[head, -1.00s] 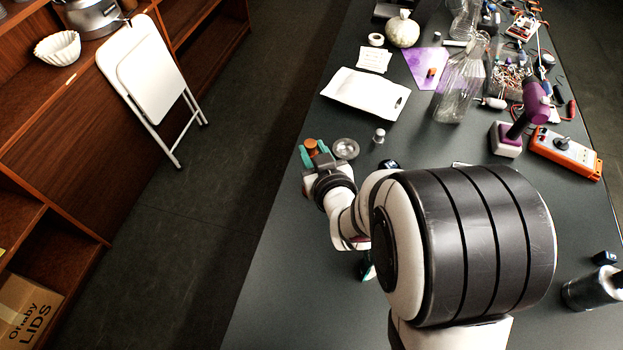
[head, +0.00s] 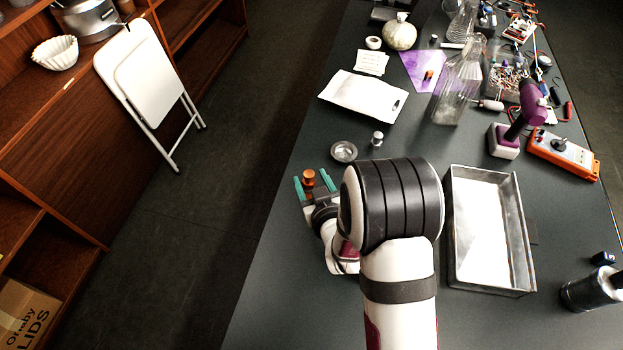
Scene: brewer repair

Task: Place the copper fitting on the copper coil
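An orange copper-coloured piece (head: 309,176), most likely the copper fitting, shows in the head view near the table's left edge. It is between the teal fingers of my gripper (head: 311,182). The fingers are spread, with a gap visible on each side of the piece. A darker reddish part shows just under its bright top. I cannot tell whether this is the copper coil or the same piece. My gripper's body hides what lies nearer. Another small orange piece (head: 428,75) is on the purple sheet farther back; its kind is too small to tell.
A round metal dish (head: 344,152) and a small metal cylinder (head: 377,139) stand just beyond my gripper. A white pouch (head: 362,98) lies behind them. A metal tray (head: 532,245) is to the right of my arm. The table's left edge is close to my gripper.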

